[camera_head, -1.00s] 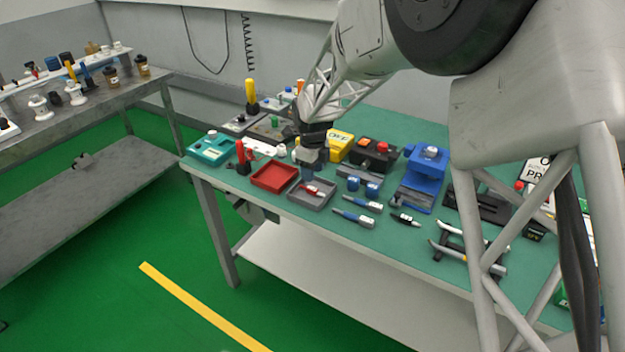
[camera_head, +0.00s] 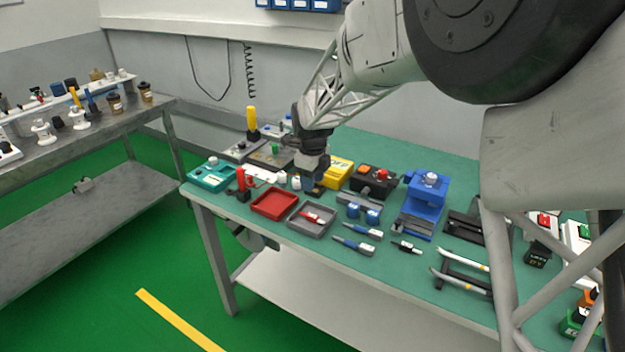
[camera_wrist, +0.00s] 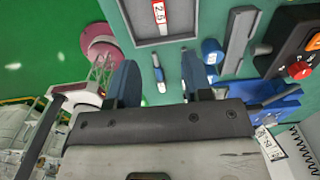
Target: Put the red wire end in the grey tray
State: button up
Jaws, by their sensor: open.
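The red wire end (camera_head: 312,217), with a white label, lies inside the grey tray (camera_head: 326,233). In the wrist view the red wire end (camera_wrist: 158,12) shows a "2.5" label and rests on the floor of the grey tray (camera_wrist: 140,43). My gripper (camera_head: 313,190) is above the table, just behind the tray and apart from the wire end. In the wrist view my gripper (camera_wrist: 160,85) has its two dark blue fingers spread with nothing between them.
An empty red tray (camera_head: 273,204) stands left of the grey one. Blue-handled tools (camera_head: 358,238) lie to its right, near small blue cylinders (camera_head: 372,216). A yellow box (camera_head: 338,172) and a blue device (camera_head: 428,195) stand behind.

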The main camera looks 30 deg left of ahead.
dwell(0.5)
jog(key=s+d+r+n, duration=0.25)
jog(key=d+r, duration=0.25)
jog(key=d, duration=0.6)
jog(key=s+d+r+n+t, duration=0.1)
jog(key=d+r+n, duration=0.25)
jog(key=d, duration=0.85)
jog(key=s+d+r+n, duration=0.15)
jog(key=d+r, duration=0.35)
jog(key=d, duration=0.6)
jog(key=s+d+n+t, duration=0.1)
jog(key=s+d+n, duration=0.9)
jog(key=s+d, duration=1.4)
jog(key=shift+s+d+f+t, duration=0.25)
jog(key=shift+d+f+t, duration=0.05)
jog(key=shift+d+f, duration=0.1)
